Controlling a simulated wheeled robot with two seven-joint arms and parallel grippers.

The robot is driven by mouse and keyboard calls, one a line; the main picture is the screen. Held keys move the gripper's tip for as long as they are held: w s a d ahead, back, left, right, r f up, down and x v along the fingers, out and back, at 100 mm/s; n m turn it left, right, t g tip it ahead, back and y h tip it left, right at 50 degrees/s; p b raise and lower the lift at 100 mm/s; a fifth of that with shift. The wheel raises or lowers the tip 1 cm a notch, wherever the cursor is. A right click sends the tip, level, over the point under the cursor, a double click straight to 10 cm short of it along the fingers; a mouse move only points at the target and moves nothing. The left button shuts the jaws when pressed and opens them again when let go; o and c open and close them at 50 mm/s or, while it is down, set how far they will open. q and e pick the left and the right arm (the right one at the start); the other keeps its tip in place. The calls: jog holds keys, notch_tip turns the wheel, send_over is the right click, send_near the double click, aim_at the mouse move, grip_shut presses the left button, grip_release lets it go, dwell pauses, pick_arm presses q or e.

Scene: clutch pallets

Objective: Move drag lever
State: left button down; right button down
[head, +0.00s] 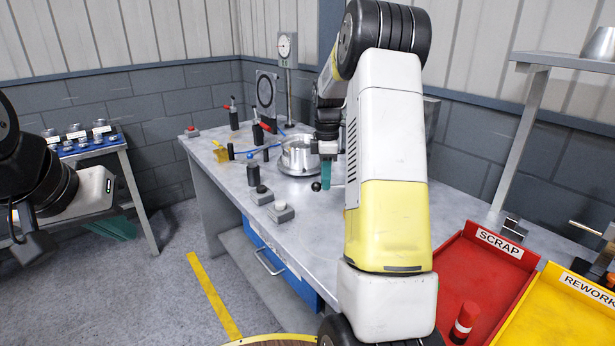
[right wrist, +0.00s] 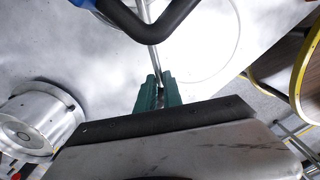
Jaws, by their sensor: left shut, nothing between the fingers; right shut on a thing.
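The drag lever (head: 317,186) shows in the head view as a thin metal rod with a black ball knob, beside a round metal housing (head: 299,156) on the workbench. My right gripper (head: 326,174) reaches down over the bench, its teal fingers at the lever. In the right wrist view the teal fingers (right wrist: 158,97) are shut on the thin metal rod (right wrist: 153,55). My arm hides part of the lever and the bench behind it. My left gripper (head: 112,229) is at the far left, low beside a side table, shut and empty.
A red scrap tray (head: 450,285) and a yellow rework tray (head: 545,300) stand at right. A dark bent bar (right wrist: 150,28) crosses the wrist view above the fingers.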

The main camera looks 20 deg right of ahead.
jog(key=shift+a, duration=0.35)
dwell(0.5)
jog(key=shift+s+n, duration=0.2)
jog(key=shift+n, duration=0.1)
jog(key=s+d+n, duration=0.4)
jog(key=s+n, duration=0.7)
jog(key=s, duration=0.3)
jog(key=shift+s+n, duration=0.35)
jog(key=shift+n, duration=0.05)
jog(key=shift+d+f, duration=0.15)
jog(key=c, duration=1.5)
grip_release()
